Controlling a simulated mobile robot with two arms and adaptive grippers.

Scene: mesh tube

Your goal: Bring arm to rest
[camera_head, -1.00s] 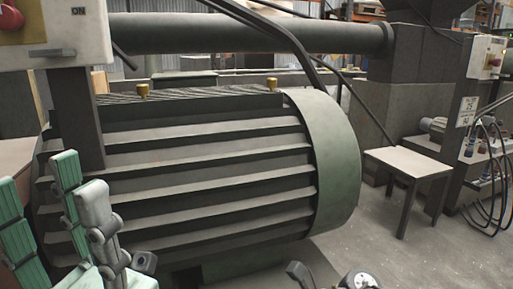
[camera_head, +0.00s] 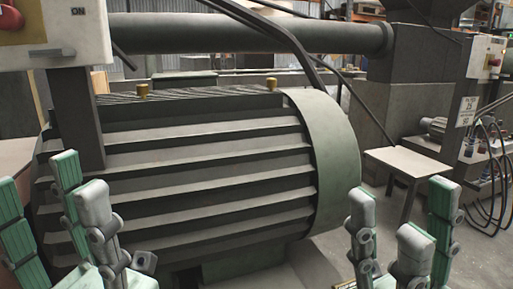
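My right gripper (camera_head: 402,212) stands at the lower right in the head view, its grey fingers with green pads pointing up and spread apart. It is open and nothing shows between its fingers. My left gripper (camera_head: 42,180) is at the lower left corner, partly cut off by the frame. Its fingers also point up and stand apart, with no object between them. It appears in front of the left end of the housing.
A small table (camera_head: 405,163) stands right of the housing. A control box (camera_head: 75,30) on a post is at the upper left. A machine with hoses (camera_head: 490,165) is at the far right. Grey floor (camera_head: 335,245) shows between housing and table.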

